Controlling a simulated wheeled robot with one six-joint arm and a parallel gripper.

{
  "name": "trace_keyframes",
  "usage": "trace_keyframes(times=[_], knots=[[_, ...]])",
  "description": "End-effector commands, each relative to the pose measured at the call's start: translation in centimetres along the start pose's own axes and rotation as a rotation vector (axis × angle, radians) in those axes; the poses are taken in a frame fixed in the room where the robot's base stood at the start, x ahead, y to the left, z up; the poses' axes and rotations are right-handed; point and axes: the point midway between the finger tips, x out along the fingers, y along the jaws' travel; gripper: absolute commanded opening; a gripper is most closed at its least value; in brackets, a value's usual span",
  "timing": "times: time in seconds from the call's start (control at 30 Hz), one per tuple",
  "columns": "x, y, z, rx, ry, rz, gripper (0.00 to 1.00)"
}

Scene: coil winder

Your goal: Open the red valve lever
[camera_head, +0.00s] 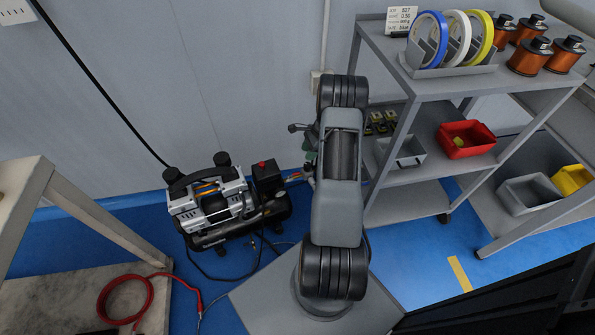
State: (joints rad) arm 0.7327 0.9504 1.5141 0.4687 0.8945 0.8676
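The air compressor (213,207) stands on the blue floor by the wall, left of my arm. A black box (267,179) at its right end has a small red part (262,164) on top. Small red-orange and blue parts (295,176) show right of that box, partly covered by my arm. I cannot tell which of these is the red valve lever, or its position. My gripper (298,128) seems to be the small dark part at the arm's left, above and right of the compressor. It is mostly hidden, and its opening cannot be made out.
A grey shelf cart (440,88) with tape rolls, copper spools and bins stands on the right. A pale bench (95,215) with a coiled red hose (125,300) is at the left. Black cables cross the floor near the compressor. Blue floor shows between bench and compressor.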

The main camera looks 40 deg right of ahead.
Motion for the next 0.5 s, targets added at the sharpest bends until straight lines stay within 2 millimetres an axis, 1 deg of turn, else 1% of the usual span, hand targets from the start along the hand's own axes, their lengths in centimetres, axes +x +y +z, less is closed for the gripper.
trace_keyframes(times=[0.03,0.2,0.4,0.5], knots=[[1.4,0.1,-0.1,-0.001,-0.001,0.004,0.39],[4.8,0.1,0.0,-0.002,0.0,0.004,0.39],[8.2,0.1,0.0,-0.004,0.0,0.004,0.39],[9.4,0.1,0.0,-0.004,0.002,0.002,0.39]])
